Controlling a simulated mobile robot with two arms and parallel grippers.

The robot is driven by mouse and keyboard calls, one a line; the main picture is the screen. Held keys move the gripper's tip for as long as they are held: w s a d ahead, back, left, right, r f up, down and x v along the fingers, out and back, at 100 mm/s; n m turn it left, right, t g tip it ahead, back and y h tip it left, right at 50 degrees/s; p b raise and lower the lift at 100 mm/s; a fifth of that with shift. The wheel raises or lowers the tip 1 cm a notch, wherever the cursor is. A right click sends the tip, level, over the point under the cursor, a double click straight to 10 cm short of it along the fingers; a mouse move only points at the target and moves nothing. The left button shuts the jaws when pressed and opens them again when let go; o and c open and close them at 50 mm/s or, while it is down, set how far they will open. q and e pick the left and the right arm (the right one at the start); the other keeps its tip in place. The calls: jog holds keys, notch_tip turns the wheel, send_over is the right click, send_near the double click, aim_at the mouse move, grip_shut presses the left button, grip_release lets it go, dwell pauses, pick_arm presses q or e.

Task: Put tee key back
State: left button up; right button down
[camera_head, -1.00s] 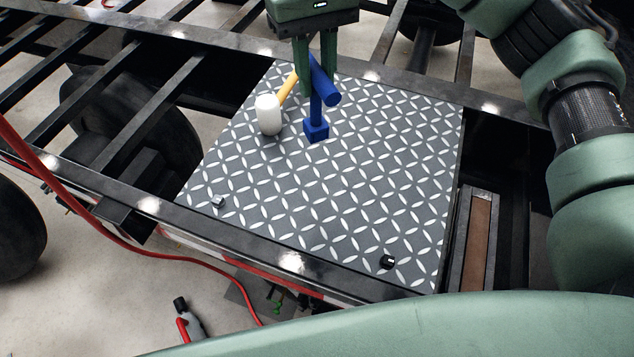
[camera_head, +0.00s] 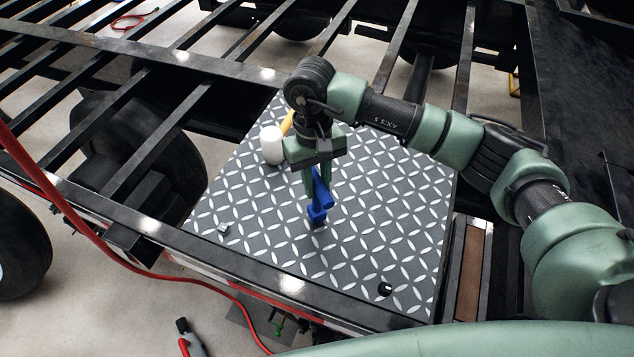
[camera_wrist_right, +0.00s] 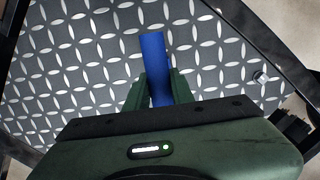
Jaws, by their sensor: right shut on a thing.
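The blue tee key (camera_head: 319,206) has a round crossbar and a square socket end pointing down. My right gripper (camera_head: 318,187) is shut on it and holds it upright over the tread plate (camera_head: 390,220). Its lower end is at or just above the plate; I cannot tell if they touch. In the right wrist view the blue bar of the tee key (camera_wrist_right: 155,65) runs between the two green fingers of my right gripper (camera_wrist_right: 160,90). My left gripper is not in view.
A mallet with a white head (camera_head: 271,146) and yellow handle lies on the plate, left of my right gripper. Small fittings (camera_head: 385,289) sit near the plate's front edge. Dark frame rails (camera_head: 120,180) and open gaps surround the plate. A red hose (camera_head: 130,262) runs along the left.

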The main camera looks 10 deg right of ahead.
jog(key=shift+f, duration=0.75)
jog(key=shift+f, duration=0.2)
jog(key=c, duration=1.2)
grip_release()
